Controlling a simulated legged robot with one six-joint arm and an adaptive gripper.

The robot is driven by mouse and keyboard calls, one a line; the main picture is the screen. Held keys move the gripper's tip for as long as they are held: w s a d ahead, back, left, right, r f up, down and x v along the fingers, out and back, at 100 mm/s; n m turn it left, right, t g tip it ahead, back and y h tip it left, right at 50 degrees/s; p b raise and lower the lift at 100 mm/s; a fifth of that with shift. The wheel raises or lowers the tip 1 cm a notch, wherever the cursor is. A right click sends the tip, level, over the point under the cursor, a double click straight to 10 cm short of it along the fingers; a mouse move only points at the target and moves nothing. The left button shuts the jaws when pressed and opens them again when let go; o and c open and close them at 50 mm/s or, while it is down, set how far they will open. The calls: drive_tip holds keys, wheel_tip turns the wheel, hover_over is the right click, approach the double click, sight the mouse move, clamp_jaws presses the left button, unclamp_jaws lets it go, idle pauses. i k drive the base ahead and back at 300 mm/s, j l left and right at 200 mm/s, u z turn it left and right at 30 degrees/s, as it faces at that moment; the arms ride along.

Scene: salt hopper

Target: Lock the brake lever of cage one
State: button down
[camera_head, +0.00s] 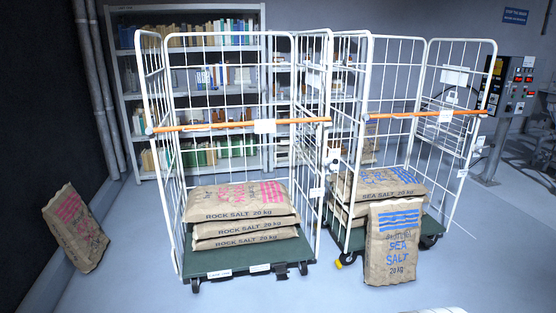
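Two white wire roll cages with green bases stand side by side. The left cage (240,262) holds a stack of rock salt sacks (240,215). Small labels (219,274) on its front edge are too small to read surely, so I cannot tell which cage is cage one. A small dark part (282,274) sits at its front edge; I cannot tell whether it is a brake lever. The right cage (432,226) holds sea salt sacks (378,184), with a yellow part (346,260) by its front left caster. My gripper is not in view.
A sea salt sack (393,243) stands against the right cage's front. A rock salt sack (75,228) leans on the dark left wall. Orange bars (220,126) cross both cages. Shelves stand behind, and a control panel (511,85) at right. The floor in front of the left cage is clear.

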sight(335, 161)
drive_tip(key=i, duration=1.45)
drive_tip(key=i+j+z, duration=0.1)
drive_tip(key=i+z, duration=0.2)
drive_tip(key=i, duration=0.2)
drive_tip(key=i+j+z, duration=0.3)
drive_tip(key=i, duration=0.2)
drive_tip(key=i+j+z, duration=0.3)
drive_tip(key=i, duration=0.15)
drive_tip(key=l, duration=0.1)
